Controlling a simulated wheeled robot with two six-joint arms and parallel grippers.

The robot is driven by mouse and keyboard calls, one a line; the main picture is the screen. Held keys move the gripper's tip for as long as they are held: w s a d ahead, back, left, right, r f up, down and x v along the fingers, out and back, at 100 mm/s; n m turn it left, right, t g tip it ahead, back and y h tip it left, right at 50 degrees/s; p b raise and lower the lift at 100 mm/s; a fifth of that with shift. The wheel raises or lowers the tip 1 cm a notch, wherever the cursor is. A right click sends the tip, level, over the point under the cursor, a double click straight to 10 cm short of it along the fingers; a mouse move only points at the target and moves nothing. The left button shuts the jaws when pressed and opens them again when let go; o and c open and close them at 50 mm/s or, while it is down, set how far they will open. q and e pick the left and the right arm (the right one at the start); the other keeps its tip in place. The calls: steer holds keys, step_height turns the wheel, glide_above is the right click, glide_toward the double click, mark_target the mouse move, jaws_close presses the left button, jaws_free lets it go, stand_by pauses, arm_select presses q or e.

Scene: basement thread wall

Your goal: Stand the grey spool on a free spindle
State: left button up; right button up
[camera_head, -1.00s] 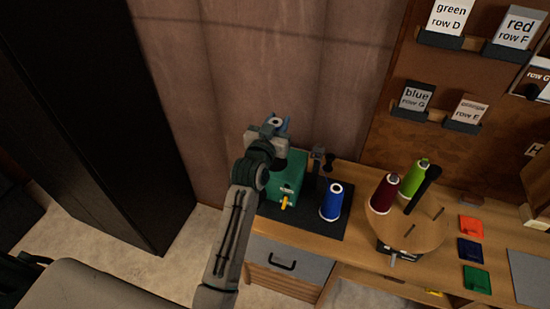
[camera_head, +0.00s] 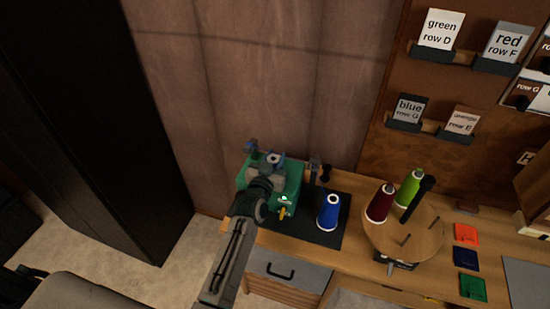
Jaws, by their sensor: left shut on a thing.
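My left gripper (camera_head: 265,160) is shut on a small grey thing, apparently the grey spool (camera_head: 273,158), whose pale top with a dark hole shows between the fingers. It is over the green box on the bench's left; whether it touches the box I cannot tell. A round wooden stand (camera_head: 375,236) on the right carries a maroon spool (camera_head: 380,204) and a green spool (camera_head: 409,188). Thin bare spindles (camera_head: 403,240) show on its front and right parts. My right gripper is not in view.
The green box (camera_head: 290,186) has a yellow tap-like part. A blue spool (camera_head: 328,212) stands on the dark mat (camera_head: 315,236) between box and stand. A black bar (camera_head: 417,199) rises from the stand. Orange, navy and green tiles (camera_head: 466,234) lie on the right. Label cards hang above.

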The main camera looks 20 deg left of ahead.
arm_select(q)
steer(key=shift+f, duration=0.1)
steer(key=o, duration=0.9)
steer(key=shift+o, duration=0.2)
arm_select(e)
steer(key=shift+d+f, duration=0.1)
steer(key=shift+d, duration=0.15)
arm_select(q)
steer(key=shift+s, duration=0.25)
steer(key=s+b, duration=0.4)
steer(key=s, duration=0.7)
steer(key=shift+s+a, duration=0.15)
steer(key=shift+s, duration=0.15)
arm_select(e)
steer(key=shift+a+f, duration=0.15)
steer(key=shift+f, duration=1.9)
